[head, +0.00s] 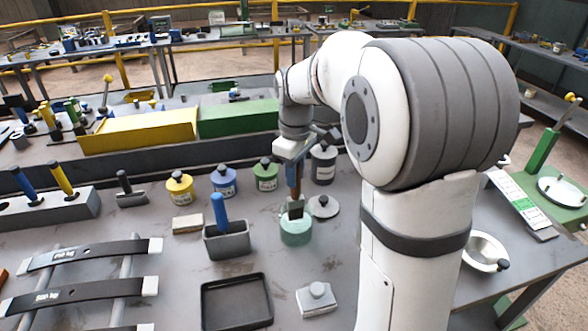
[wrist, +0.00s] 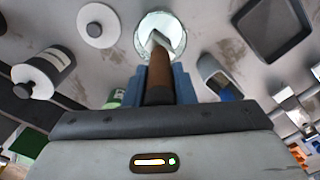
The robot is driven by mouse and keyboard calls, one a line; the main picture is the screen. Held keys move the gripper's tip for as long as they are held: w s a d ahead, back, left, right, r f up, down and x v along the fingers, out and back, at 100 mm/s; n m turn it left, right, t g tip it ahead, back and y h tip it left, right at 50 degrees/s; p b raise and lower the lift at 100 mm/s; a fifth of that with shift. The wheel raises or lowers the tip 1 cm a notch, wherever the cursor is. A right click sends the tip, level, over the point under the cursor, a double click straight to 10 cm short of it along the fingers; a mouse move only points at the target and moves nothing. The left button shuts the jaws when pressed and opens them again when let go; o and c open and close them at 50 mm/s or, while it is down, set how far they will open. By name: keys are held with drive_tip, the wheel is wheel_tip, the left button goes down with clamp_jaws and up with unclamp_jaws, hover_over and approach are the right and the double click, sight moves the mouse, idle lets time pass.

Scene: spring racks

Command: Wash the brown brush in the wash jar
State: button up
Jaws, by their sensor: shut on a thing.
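My gripper (head: 294,166) points down and is shut on the brown brush (head: 295,183); the brush handle also shows between the fingers in the wrist view (wrist: 159,75). The brush hangs upright with its dark grey head at the mouth of the pale green glass wash jar (head: 297,234). In the wrist view the head's tip overlaps the jar's open mouth (wrist: 148,24); how deep it reaches is unclear. The jar's round grey lid (head: 324,206) lies on the table beside it, to the right.
A grey cup (head: 228,242) holding a blue-handled brush (head: 219,213) stands left of the jar. Yellow, blue, green and white lidded pots (head: 322,166) line the back. A black tray (head: 237,303) and a grey-white block (head: 317,299) lie in front. A bowl (head: 485,254) is at right.

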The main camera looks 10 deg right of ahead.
sight(295, 190)
drive_tip(key=shift+f+b, duration=1.6)
drive_tip(key=shift+f, duration=1.2)
drive_tip(key=shift+w, duration=0.1)
